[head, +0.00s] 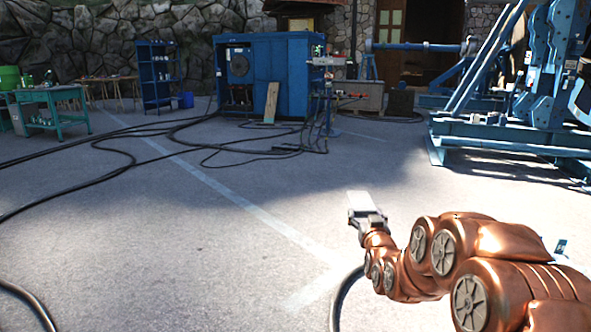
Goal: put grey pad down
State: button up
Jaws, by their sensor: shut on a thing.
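The grey pad (358,200) is a small, pale, flat piece at the end of my copper-coloured arm, in the lower right of the head view. My gripper (361,212) is shut on it and holds it out over the open paved ground. The gripper's fingers are small in this view, and their exact hold on the pad is hard to make out. I cannot tell how high the pad is above the ground.
Black cables (130,160) lie across the paving on the left and middle. A blue cabinet (285,75), a green table (52,98) and a blue shelf (157,75) stand at the back. Large blue machinery (510,145) stands at right.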

notch_tip(320, 180, up, 36)
jog(key=a+p, duration=0.1)
jog(key=p, duration=3.5)
jog(key=shift+a+r, duration=0.15)
jog(key=shift+r, duration=0.1)
jog(key=shift+s, duration=0.1)
jog(key=shift+a, duration=0.1)
